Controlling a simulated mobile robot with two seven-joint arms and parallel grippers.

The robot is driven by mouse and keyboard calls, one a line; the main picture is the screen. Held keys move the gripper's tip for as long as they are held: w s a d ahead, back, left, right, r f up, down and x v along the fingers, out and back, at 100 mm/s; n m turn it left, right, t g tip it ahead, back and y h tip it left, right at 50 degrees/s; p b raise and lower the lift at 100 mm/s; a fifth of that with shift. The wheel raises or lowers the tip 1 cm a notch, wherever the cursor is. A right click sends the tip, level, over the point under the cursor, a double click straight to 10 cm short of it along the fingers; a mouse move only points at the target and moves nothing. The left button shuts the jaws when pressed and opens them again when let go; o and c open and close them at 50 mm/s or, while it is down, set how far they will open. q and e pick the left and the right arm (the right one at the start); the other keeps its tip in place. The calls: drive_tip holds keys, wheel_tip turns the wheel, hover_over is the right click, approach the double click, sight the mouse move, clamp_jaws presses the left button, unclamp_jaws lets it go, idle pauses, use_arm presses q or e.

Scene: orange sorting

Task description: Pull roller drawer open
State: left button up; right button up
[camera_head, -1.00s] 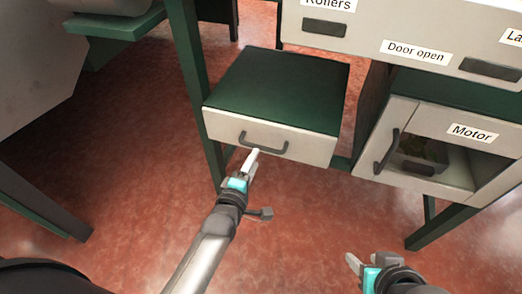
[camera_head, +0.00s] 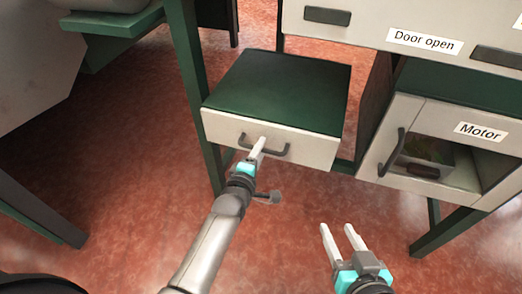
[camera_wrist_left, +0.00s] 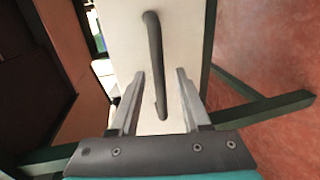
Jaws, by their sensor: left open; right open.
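A low unit with a green top (camera_head: 280,90) and a pale front panel (camera_head: 310,146) stands in the middle of the head view. Its dark bar handle (camera_head: 283,152) is partly covered by my left gripper (camera_head: 259,146), which is open at the handle. In the left wrist view the handle (camera_wrist_left: 155,55) passes between the two open fingers (camera_wrist_left: 160,85), with space on both sides. Whether the drawer is ajar I cannot tell. My right gripper (camera_head: 337,230) is open and empty above the floor, lower right.
An upper panel with a "Door open" label (camera_head: 424,42) and dark recessed grips spans the top right. Below it is a "Motor" door (camera_head: 400,150) with its own handle. Green legs (camera_head: 187,75) stand beside the unit. Red floor (camera_head: 130,150) is clear at the left.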

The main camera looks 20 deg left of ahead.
use_arm(q)
drive_tip(key=shift+w, duration=0.5)
drive_tip(key=shift+c, duration=0.3)
clamp_jaws()
idle(1.0)
